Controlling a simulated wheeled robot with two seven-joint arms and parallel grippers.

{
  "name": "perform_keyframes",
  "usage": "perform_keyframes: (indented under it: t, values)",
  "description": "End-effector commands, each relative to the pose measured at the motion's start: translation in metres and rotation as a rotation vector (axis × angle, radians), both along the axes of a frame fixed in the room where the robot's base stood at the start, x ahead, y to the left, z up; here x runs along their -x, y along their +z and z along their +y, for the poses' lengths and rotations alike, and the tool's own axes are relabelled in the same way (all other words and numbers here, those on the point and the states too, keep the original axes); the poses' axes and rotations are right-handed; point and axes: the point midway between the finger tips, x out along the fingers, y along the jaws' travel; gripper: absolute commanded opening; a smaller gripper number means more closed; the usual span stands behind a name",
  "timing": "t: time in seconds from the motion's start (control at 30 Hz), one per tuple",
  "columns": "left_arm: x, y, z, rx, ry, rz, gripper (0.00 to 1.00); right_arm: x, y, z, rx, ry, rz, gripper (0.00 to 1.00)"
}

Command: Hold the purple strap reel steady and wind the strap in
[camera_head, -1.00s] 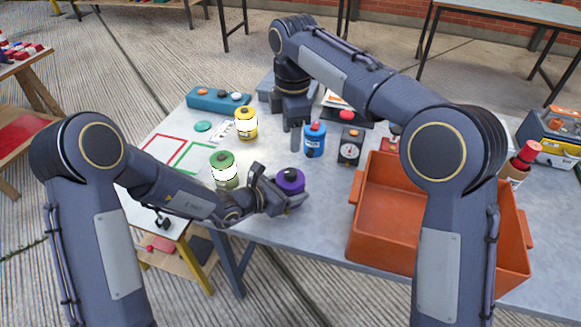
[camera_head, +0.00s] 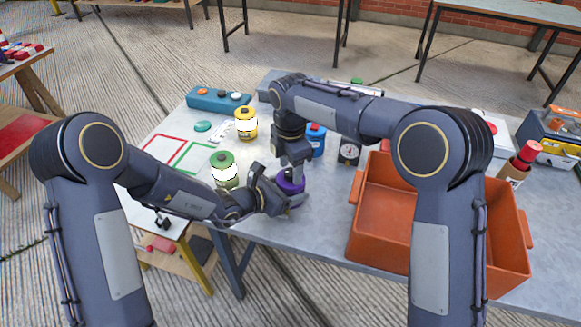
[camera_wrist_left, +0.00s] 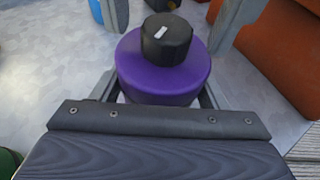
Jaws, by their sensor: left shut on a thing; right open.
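The purple strap reel (camera_head: 291,184) stands upright on the grey table near its front edge. My left gripper (camera_head: 284,196) is shut on the reel's sides. In the left wrist view, the reel (camera_wrist_left: 160,75) sits between the fingers, with its black knob (camera_wrist_left: 166,39) and a white mark on top uncovered. My right gripper (camera_head: 297,170) points down just above the reel and is open. Its fingers show at the top of the left wrist view, on either side of the knob and apart from it. The strap itself cannot be made out.
A green reel (camera_head: 224,170) and a yellow reel (camera_head: 246,124) stand to the left, and a blue reel (camera_head: 317,138) behind. An orange crate (camera_head: 375,222) is close on the right. A gauge box (camera_head: 349,150) stands behind the crate's left end.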

Motion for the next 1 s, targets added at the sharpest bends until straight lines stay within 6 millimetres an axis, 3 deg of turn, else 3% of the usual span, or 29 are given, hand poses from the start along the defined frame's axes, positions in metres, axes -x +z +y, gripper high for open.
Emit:
perform_keyframes:
  t: [0.37, 0.7, 1.0]
  values:
    - [-0.0003, 0.0004, 0.0001, 0.001, 0.001, -0.001, 0.31, 0.0001, -0.0066, 0.0000, 0.000, -0.001, 0.000, 0.52]
    - [-0.0003, 0.0004, 0.0001, 0.001, 0.001, -0.001, 0.31, 0.0001, -0.0063, 0.0000, 0.000, 0.000, 0.000, 0.08]
    - [-0.0003, 0.0004, 0.0001, 0.001, 0.001, -0.001, 0.31, 0.0002, -0.0061, 0.0002, 0.000, -0.032, 0.000, 0.07]
